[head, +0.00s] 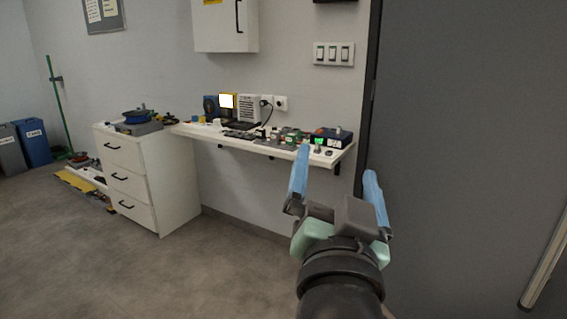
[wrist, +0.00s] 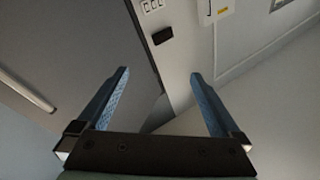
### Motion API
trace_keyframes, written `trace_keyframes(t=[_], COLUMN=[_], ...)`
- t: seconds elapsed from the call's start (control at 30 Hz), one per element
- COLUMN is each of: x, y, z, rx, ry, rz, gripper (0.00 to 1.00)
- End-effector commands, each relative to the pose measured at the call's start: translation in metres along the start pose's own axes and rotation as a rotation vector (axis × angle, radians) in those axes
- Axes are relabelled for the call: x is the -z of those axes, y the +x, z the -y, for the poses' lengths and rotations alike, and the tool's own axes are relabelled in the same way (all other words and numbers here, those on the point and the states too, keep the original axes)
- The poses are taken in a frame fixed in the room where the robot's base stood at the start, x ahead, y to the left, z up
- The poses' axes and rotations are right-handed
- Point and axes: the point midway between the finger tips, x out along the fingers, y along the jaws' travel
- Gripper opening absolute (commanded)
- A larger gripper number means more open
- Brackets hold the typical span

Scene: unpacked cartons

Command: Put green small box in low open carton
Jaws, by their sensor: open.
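My gripper (head: 336,163) is raised in front of the wall shelf, its two blue fingers spread apart with nothing between them. The wrist view shows the same open, empty fingers (wrist: 160,74) against wall and grey panel. I cannot pick out a green small box for certain. A small bright green patch (head: 318,141) shows at the right end of the shelf, just beyond my left fingertip in the picture, too small to identify. I see no low open carton that I can make out in either view.
A grey panel (head: 470,120) fills the right. The front-left floor is clear.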

Motion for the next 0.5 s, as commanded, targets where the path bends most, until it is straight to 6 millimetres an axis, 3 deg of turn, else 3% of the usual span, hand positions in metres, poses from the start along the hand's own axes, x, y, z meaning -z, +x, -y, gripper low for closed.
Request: trace_keyframes(t=[0.03, 0.1, 0.2, 0.33, 0.5], x=[0.038, 0.081, 0.128, 0.16, 0.169], y=[-0.01, -0.029, -0.058, -0.084, -0.092], z=[0.032, 0.066, 0.099, 0.119, 0.125], rx=[0.074, 0.147, 0.21, 0.242, 0.248], ry=[-0.059, -0.141, -0.227, -0.288, -0.308], rz=[-0.105, -0.24, -0.4, -0.524, -0.561], gripper=[1.0, 1.0, 1.0, 1.0, 1.0])
